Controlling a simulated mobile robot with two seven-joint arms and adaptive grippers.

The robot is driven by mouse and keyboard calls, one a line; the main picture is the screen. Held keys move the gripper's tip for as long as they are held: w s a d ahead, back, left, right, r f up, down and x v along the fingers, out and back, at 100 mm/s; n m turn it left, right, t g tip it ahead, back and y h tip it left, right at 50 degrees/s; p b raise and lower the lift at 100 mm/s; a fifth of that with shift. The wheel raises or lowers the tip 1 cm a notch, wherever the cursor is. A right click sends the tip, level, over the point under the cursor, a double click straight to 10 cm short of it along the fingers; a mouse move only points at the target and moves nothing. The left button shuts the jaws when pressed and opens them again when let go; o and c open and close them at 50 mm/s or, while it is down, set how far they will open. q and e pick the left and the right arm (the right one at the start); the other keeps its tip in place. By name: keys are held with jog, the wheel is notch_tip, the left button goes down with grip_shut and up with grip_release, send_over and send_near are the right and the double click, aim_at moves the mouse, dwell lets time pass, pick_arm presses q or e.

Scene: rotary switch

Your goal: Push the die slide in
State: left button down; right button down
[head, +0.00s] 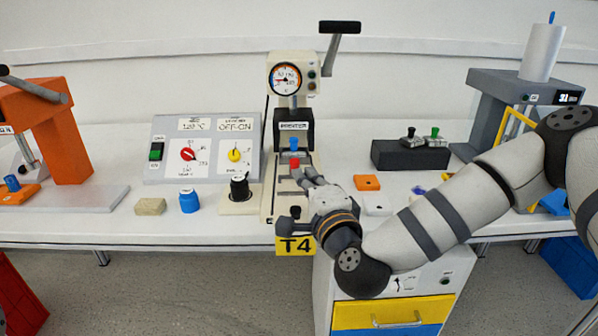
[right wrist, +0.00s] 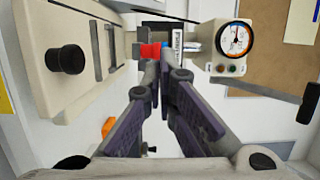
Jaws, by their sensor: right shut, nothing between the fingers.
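The T4 press (head: 290,110) stands mid-table with a round gauge and a black lever on top. The die slide shows as a red block (head: 294,163) low at its front, under a blue part (head: 294,144). The red block also shows in the right wrist view (right wrist: 150,51), just beyond my fingertips. My right gripper (head: 304,178) is shut and empty, pointing at the red block from the front. Whether the fingertips touch it I cannot tell. The inner end of the slide is hidden. My left gripper is not in view.
A control panel (head: 160,165) with red and yellow knobs stands left of the press. An orange press is far left, a grey press (head: 490,110) right. An orange block (head: 366,182) lies near my arm.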

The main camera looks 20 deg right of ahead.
aim_at(296, 163)
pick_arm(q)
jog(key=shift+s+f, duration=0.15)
pick_arm(e)
jog(key=shift+w, duration=1.9)
